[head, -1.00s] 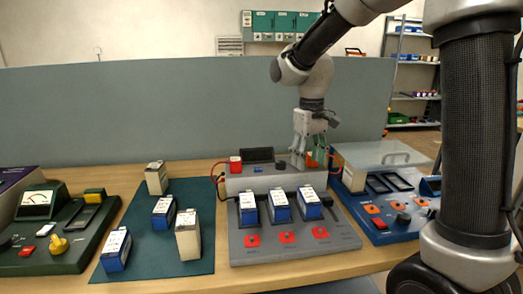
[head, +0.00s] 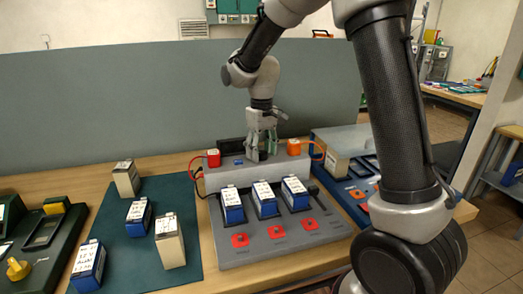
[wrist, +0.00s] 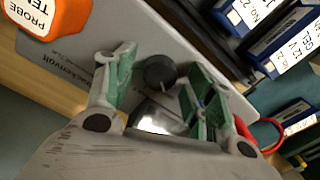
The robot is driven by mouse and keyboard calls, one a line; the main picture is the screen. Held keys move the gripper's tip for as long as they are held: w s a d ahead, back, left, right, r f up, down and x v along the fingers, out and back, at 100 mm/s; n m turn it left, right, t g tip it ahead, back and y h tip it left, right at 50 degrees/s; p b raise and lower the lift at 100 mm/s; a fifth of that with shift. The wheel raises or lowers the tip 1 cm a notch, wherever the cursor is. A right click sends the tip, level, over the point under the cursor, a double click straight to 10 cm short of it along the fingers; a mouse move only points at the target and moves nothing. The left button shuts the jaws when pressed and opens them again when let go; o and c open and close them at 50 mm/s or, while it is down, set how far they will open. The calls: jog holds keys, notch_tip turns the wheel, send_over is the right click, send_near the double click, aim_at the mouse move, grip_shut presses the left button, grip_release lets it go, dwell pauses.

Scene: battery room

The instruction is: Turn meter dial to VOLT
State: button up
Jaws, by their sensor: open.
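The meter (head: 225,177) is a long grey housing at the back of the bench, with a dark screen behind its top. Its dial is a round black knob (wrist: 160,72) with a short pale mark on its lower edge, seen in the wrist view. My gripper (head: 262,155) points down over the meter, between the red and orange blocks. In the wrist view my gripper (wrist: 165,85) is open, its green-padded fingers on either side of the dial. I cannot tell whether they touch it. The VOLT label is not readable.
An orange probe block (head: 294,147) and a red block (head: 213,157) with cables flank my gripper. Blue batteries (head: 265,199) stand on the grey rack in front. A green mat (head: 145,260) with several cells lies left. A grey partition (head: 120,110) stands behind.

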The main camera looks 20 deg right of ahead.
jog(key=c, duration=1)
jog(key=shift+m, duration=0.5)
jog(key=m, duration=0.4)
jog(key=shift+m, duration=3)
jog(key=o, duration=1)
